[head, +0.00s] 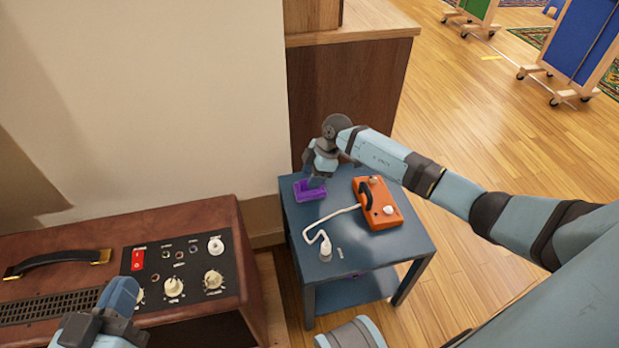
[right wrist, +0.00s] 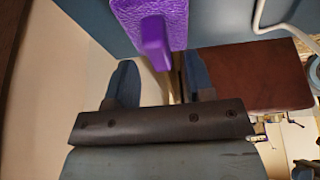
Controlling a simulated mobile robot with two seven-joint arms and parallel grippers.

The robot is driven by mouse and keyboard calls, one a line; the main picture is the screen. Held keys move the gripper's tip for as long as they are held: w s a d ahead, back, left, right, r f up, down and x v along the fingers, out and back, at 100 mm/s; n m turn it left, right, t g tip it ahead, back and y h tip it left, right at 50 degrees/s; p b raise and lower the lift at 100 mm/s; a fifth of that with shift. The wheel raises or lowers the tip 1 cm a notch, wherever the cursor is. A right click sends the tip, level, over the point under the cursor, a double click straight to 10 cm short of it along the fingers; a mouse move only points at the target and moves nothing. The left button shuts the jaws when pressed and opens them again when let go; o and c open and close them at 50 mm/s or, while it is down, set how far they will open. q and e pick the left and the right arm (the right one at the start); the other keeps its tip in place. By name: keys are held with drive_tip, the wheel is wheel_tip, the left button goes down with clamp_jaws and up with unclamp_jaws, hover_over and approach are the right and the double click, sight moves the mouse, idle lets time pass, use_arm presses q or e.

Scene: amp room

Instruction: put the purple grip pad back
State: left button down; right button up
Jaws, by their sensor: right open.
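The purple grip pad (head: 309,191) lies at the back left corner of the small blue table (head: 330,267). In the right wrist view the pad (right wrist: 124,14) shows a textured purple face with a raised bar-like grip. My right gripper (head: 317,178) hangs just over the pad. In the right wrist view its two fingers (right wrist: 160,75) are apart, and the pad's raised grip lies in line with the gap between them. I cannot tell if they touch it. My left gripper (head: 118,300) is over the brown amplifier at the lower left; its fingertips are unclear.
An orange pedal (head: 385,215) with a white cable (head: 330,217) sits right of the pad on the table. The brown amplifier (head: 60,240) with knobs stands left. A wooden cabinet (head: 345,85) and a wall stand behind. Open wooden floor (head: 470,130) lies right.

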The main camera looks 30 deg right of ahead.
drive_tip(key=p+v, duration=0.1)
drive_tip(key=v, duration=0.3)
drive_tip(key=shift+d+r+p, duration=0.1)
drive_tip(key=shift+r+p, duration=0.2)
drive_tip(key=shift+r, duration=0.05)
use_arm(q)
drive_tip(key=shift+s+d+r+n+t+p, duration=0.15)
drive_tip(key=shift+r+n+p, duration=0.15)
drive_tip(key=shift+r, duration=0.25)
drive_tip(key=shift+s+r+n+t+p, duration=0.2)
drive_tip(key=shift+r+n+p, duration=0.05)
drive_tip(key=shift+r, duration=0.35)
drive_tip(key=shift+s+d+r+n+t+p, duration=0.15)
drive_tip(key=shift+r+n+p, duration=0.15)
drive_tip(key=shift+r, duration=0.25)
use_arm(e)
drive_tip(key=shift+v, duration=2.55)
use_arm(q)
drive_tip(key=shift+a, duration=0.1)
